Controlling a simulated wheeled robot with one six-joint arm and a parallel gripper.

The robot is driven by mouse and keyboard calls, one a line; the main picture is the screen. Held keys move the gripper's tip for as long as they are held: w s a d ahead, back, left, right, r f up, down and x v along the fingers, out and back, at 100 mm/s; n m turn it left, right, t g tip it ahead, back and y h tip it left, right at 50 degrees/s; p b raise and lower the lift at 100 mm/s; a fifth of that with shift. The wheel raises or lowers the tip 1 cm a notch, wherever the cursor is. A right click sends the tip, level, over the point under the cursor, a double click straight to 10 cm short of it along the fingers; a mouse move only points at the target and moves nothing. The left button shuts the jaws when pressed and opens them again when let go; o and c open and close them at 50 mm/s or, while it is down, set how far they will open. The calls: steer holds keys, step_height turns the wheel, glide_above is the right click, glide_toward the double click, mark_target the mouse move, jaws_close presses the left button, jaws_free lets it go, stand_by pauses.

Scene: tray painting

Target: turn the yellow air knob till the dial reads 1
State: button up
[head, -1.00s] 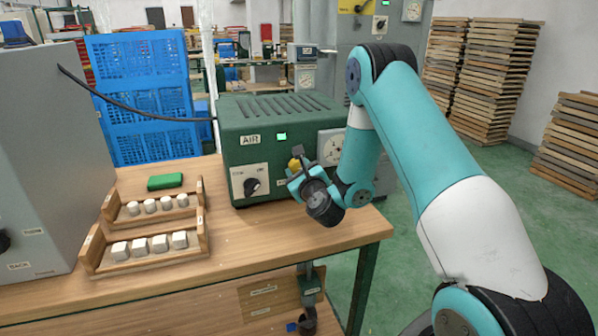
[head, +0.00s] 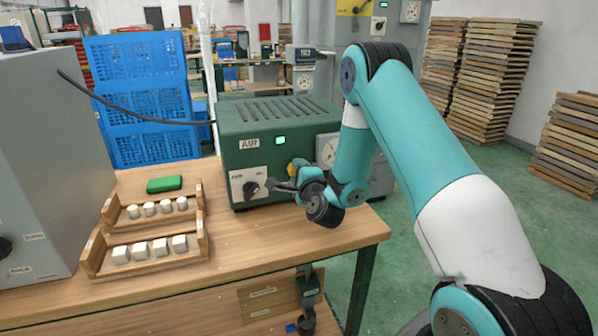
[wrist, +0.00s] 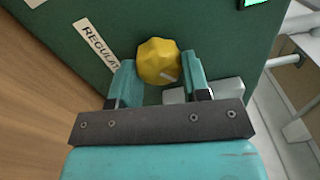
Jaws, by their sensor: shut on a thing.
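The yellow air knob (wrist: 158,62) is on the front of the green AIR box (head: 240,126). In the wrist view it sits between the two teal fingers of my gripper (wrist: 158,77), which is shut on it. A pale mark shows on the knob's lower right. In the head view my gripper (head: 290,180) is at the box front, and only a bit of the yellow knob shows behind it.
A black switch on a white plate (head: 249,177) is left of my gripper, close to it. Wooden racks (head: 150,268) with white blocks and a green block (head: 164,184) stand further left. A grey cabinet (head: 50,160) is at far left. The front right table top is clear.

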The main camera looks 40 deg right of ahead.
steer(key=shift+a+r+n+p, duration=0.15)
steer(key=shift+n+p, duration=2)
steer(key=shift+n, duration=2.65)
steer(key=shift+a+r+n+p, duration=0.15)
steer(key=shift+n+p, duration=2)
steer(key=shift+n, duration=2.65)
steer(key=shift+f, duration=0.15)
steer(key=o, duration=0.9)
steer(key=shift+o, duration=0.2)
